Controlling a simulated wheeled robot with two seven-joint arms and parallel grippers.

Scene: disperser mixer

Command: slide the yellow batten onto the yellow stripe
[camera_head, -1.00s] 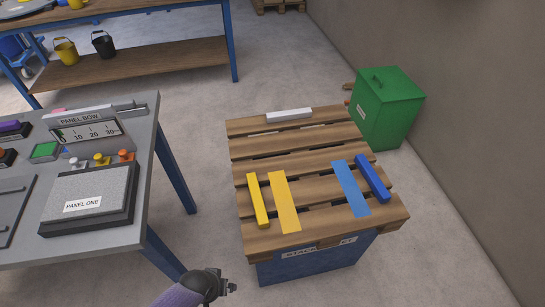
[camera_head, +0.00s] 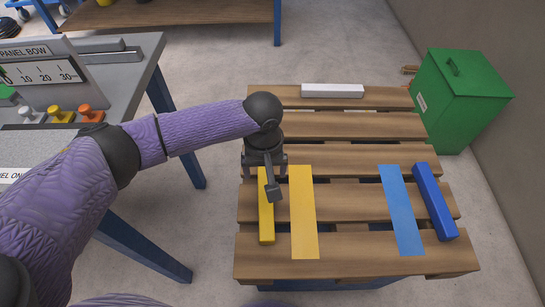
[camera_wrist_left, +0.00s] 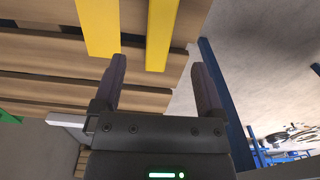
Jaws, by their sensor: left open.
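The yellow batten (camera_head: 266,220) is a narrow raised bar on the near left part of the slatted pallet. The flat, wider yellow stripe (camera_head: 304,215) lies just right of it, with a narrow strip of wood between them. My left gripper (camera_head: 266,182) is open over the far end of the batten, hiding that end. In the left wrist view the batten (camera_wrist_left: 162,35) shows beyond and between my open fingers (camera_wrist_left: 157,64), and the stripe (camera_wrist_left: 98,25) lies to its left. Whether the fingers touch the batten I cannot tell. My right gripper is out of view.
A blue stripe (camera_head: 402,215) and a blue batten (camera_head: 435,200) lie at the pallet's right. A white bar (camera_head: 333,91) lies at its far edge. A green bin (camera_head: 462,100) stands beyond right. The grey panel table (camera_head: 130,75) is at the left.

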